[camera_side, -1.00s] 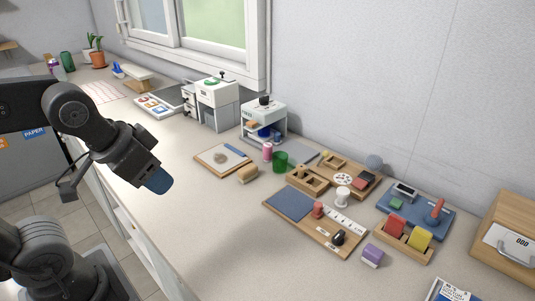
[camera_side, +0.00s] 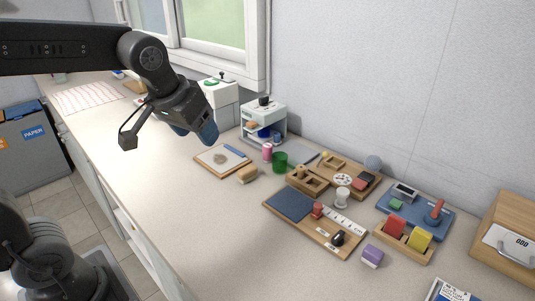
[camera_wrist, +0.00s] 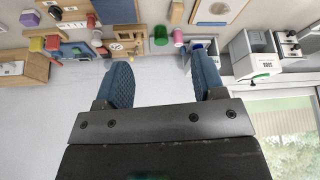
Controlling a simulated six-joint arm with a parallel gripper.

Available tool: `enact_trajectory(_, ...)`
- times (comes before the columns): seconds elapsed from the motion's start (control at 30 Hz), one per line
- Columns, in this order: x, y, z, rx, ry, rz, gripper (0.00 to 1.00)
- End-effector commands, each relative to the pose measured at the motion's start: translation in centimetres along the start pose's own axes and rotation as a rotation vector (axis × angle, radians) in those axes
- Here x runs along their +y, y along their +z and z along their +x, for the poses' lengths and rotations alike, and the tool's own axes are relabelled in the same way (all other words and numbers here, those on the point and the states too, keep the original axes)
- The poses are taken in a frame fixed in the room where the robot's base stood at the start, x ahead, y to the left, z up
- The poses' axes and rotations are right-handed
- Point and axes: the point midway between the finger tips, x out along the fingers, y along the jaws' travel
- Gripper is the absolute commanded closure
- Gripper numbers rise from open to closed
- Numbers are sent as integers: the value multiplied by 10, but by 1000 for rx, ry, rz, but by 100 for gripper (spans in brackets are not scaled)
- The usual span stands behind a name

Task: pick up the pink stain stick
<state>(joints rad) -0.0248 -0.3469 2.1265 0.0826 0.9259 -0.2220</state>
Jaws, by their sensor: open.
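The pink stain stick (camera_side: 267,152) is a small upright pink cylinder on the counter. It stands just left of the green cup (camera_side: 280,161) and in front of the small white shelf unit. In the wrist view the pink stick (camera_wrist: 178,37) shows near the top, beside the green cup (camera_wrist: 160,36). My gripper (camera_side: 195,132) has blue fingertips and hangs in the air above the counter, to the left of the stick and apart from it. In the wrist view my gripper (camera_wrist: 162,75) has its two fingers wide apart with nothing between them.
A clipboard-like board (camera_side: 222,159) and a tan block (camera_side: 247,174) lie near the stick. The white shelf unit (camera_side: 264,125) stands behind it by the wall. Wooden trays and a blue mat (camera_side: 288,206) lie to the right. The front left counter is clear.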

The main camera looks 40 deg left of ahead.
Motion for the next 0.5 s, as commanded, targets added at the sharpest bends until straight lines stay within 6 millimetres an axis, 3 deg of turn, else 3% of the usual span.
enact_trajectory(0.03,0,-21,10,-13,-16,-32,37)
enact_trajectory(0.2,0,-85,46,-32,-72,-151,37)
enact_trajectory(0.4,-4,-147,108,-46,-137,-286,37)
enact_trajectory(0.5,-8,-168,138,-48,-164,-344,37)
